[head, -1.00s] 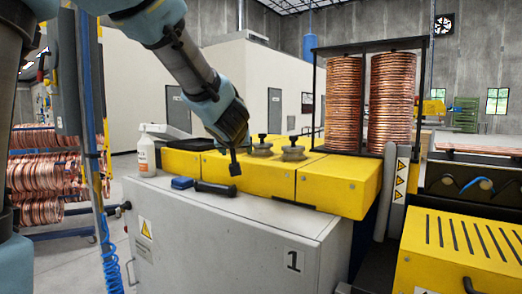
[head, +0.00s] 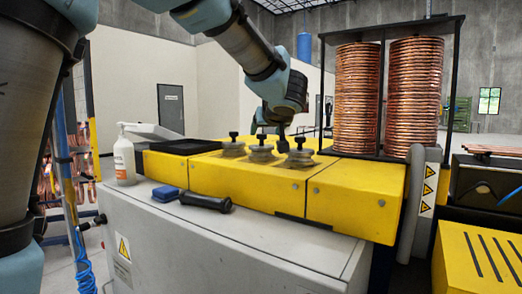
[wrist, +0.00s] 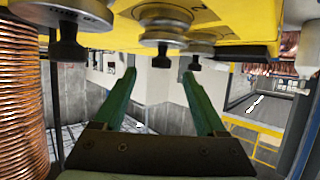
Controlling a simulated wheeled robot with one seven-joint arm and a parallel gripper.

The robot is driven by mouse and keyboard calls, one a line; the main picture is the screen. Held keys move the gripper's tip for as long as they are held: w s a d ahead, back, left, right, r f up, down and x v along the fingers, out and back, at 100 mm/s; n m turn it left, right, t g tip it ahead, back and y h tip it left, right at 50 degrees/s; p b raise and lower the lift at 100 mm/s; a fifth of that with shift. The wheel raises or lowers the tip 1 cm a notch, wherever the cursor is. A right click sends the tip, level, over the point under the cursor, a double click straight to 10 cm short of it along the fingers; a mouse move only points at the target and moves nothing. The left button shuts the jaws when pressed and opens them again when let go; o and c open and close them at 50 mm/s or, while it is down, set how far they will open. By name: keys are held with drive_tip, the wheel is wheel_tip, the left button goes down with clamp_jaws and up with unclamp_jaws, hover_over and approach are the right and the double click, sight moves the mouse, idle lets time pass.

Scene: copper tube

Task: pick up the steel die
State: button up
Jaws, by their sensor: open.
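Three steel dies with dark knobs stand on the yellow machine top (head: 240,180): a left die (head: 233,148), a middle die (head: 262,153) and a right die (head: 299,157). My gripper (head: 281,147) is over the machine top, between the middle and right dies in the head view. In the wrist view, which is upside down, the green fingers of my gripper (wrist: 159,74) are open and empty. One die (wrist: 163,20) has its knob in line with the gap between them. A nearer die (wrist: 75,18) and another die (wrist: 197,47) are beside it.
A black tray (head: 183,147) is at the left of the machine top. Copper coils (head: 357,100) stand in a black frame at right.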

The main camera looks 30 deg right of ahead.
sight(262, 135)
drive_tip(key=x, duration=0.7)
drive_tip(key=shift+w, duration=0.3)
clamp_jaws()
idle(0.4)
idle(0.7)
drive_tip(key=shift+r+p, duration=0.2)
drive_tip(key=shift+p, duration=0.1)
